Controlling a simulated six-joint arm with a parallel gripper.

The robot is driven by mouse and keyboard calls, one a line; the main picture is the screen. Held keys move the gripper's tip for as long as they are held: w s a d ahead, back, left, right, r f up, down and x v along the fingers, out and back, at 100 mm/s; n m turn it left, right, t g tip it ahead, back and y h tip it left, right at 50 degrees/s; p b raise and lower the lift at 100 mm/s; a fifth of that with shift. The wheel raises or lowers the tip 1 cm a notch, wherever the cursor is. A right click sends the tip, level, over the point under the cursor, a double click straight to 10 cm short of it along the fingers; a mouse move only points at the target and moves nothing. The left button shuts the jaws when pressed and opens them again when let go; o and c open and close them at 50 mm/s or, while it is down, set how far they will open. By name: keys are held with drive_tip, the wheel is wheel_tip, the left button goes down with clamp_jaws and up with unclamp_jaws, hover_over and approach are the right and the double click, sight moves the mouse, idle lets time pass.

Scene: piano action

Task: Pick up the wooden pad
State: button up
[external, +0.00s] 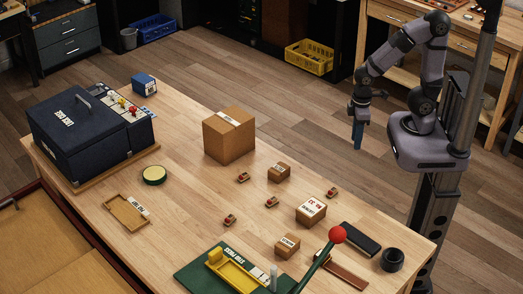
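No single thing is clearly marked as the wooden pad. Several small wooden pieces with red on them lie apart on the table: one at the left (243,177), one in the middle (271,202), one nearer the front (230,219) and one at the right (331,192). A shallow wooden tray (112,204) with a white label lies at the left. My gripper (358,140) points down with blue fingers, beyond the table's far right edge and well away from these pieces. Its fingers are too small to tell whether they are open or shut; I see nothing held.
Cardboard boxes, one large (229,136) and several small, stand on the table. A green board with a yellow holder (232,272) and a red-knobbed lever (338,235) are at the front. A dark case (90,130), black block (361,238) and black cup (392,260) also stand there.

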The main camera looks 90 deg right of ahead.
drive_tip(key=shift+o, duration=1)
drive_tip(key=n+g+h+b, duration=0.3)
drive_tip(key=n, duration=0.6)
approach(332, 190)
drive_tip(key=f, duration=0.1)
drive_tip(key=shift+p+x, duration=0.45)
drive_tip(key=shift+x, duration=1.25)
drive_tip(key=shift+p+x, duration=0.6)
drive_tip(key=shift+x, duration=1.55)
drive_tip(key=shift+s, duration=0.1)
